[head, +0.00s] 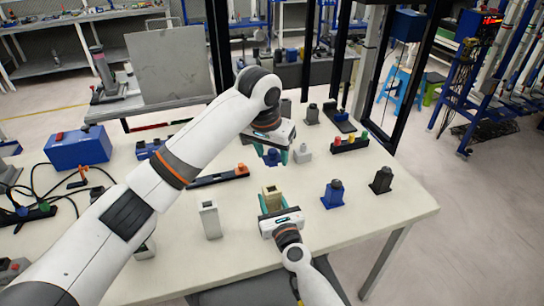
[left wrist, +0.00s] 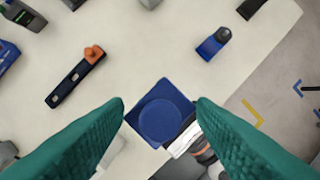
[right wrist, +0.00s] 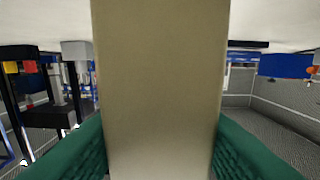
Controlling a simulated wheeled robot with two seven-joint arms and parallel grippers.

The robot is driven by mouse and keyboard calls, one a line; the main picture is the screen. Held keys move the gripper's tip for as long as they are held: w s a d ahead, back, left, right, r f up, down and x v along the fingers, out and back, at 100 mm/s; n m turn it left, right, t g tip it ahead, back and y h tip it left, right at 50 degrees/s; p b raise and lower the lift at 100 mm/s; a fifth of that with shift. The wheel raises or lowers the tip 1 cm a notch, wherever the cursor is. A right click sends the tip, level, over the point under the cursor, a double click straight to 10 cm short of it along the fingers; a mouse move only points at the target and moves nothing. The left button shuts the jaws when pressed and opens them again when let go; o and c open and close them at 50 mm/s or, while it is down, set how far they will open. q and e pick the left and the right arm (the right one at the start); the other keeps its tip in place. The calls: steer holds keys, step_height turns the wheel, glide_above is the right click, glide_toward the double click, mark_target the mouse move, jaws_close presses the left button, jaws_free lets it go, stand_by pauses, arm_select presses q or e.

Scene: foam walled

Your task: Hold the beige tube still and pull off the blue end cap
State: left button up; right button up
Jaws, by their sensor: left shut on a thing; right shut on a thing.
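The beige tube (head: 271,197) stands upright over the table in the head view, and its top end shows uncovered. My right gripper (head: 275,211) is shut around it; in the right wrist view the tube (right wrist: 160,90) fills the middle between the teal fingers. The blue end cap (head: 272,158) is above and apart from the tube in the head view, between the fingers of my left gripper (head: 273,153), which is shut on it. In the left wrist view the cap (left wrist: 160,112) is a blue square with a round raised face between the teal fingertips. The tube is hidden there.
On the table (head: 375,225) stand a blue block (head: 333,194), a black block (head: 381,180), a white block (head: 209,220) and a grey block (head: 302,153). A dark bar with an orange end (head: 218,177) lies left of the tube. The table's right front is clear.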

steer(key=o, duration=1.1)
